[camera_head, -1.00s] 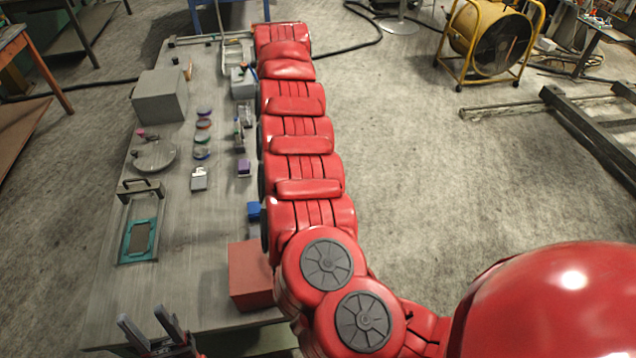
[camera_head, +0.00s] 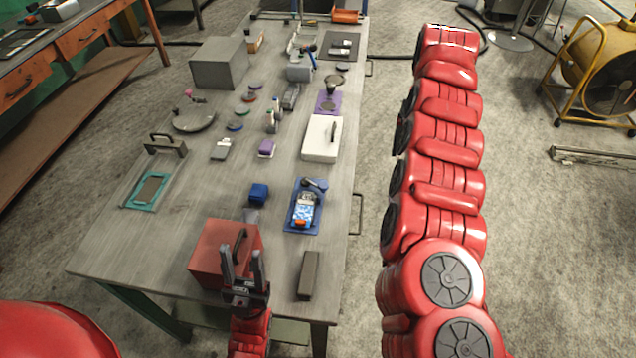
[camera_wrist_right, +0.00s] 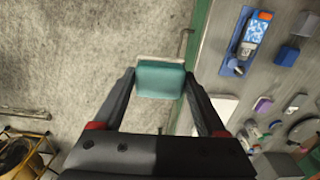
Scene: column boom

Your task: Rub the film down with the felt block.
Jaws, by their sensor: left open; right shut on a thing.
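My right gripper (camera_wrist_right: 160,105) is shut on a teal block with a pale layer along one edge (camera_wrist_right: 160,80), which looks like the felt block. In the wrist view it is over bare floor beside the table edge. A blue mat (camera_head: 292,222) holds a device with a blue-and-white patterned face (camera_head: 306,205), also seen in the right wrist view (camera_wrist_right: 255,32). I cannot tell whether that face is the film. My left gripper (camera_head: 241,258) is open and empty, in front of the red box. The right gripper does not show in the head view.
The red box (camera_head: 212,250), a dark bar (camera_head: 309,275), a blue cube (camera_head: 259,193) and a white case (camera_head: 320,150) surround the mat. A teal frame (camera_head: 135,197) lies at left and a grey box (camera_head: 220,62) farther back.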

